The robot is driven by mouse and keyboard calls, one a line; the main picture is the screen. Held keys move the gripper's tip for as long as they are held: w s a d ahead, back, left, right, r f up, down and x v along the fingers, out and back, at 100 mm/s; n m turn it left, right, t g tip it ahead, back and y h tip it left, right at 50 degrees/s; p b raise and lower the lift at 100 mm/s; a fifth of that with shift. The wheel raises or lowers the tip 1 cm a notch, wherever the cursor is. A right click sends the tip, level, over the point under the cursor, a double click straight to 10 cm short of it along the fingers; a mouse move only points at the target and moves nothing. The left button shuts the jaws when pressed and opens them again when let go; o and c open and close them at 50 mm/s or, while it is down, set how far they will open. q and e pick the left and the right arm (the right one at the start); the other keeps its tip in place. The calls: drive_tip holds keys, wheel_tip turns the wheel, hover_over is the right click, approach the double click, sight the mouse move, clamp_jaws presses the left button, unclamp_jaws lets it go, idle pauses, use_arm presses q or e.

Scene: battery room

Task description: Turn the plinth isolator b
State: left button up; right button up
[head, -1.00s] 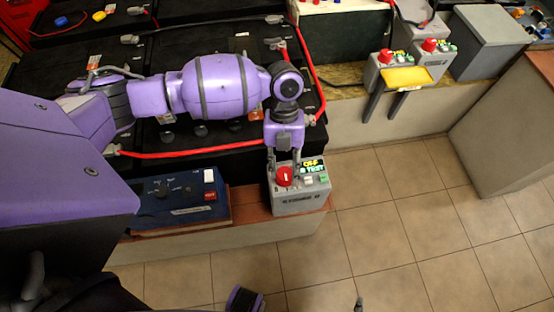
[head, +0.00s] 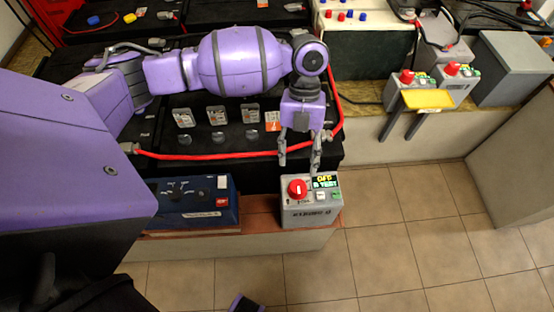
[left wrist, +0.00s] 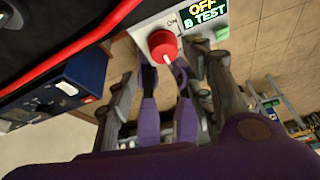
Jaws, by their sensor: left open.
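The plinth isolator is a light grey box (head: 312,214) with a red round knob (head: 297,188), a lit display (head: 325,181) reading "OFF" and "B TEST", and small green parts. It stands on the reddish-brown plinth top. My left gripper (head: 299,166) is open and empty, its fingers pointing down just behind and above the box. In the left wrist view the red knob (left wrist: 162,45) lies ahead, between and beyond the spread fingers (left wrist: 172,85). A white mark shows on the knob. The fingers appear apart from the knob.
A blue unit (head: 193,204) sits left of the isolator. Black battery blocks with a red cable (head: 220,155) lie behind. Two more grey boxes with red knobs (head: 406,76) and a yellow plate (head: 428,99) stand at upper right. Tiled floor (head: 410,230) is free.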

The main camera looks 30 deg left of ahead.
use_arm(q)
drive_tip(key=shift+v, duration=1.85)
drive_tip(key=shift+f, duration=0.1)
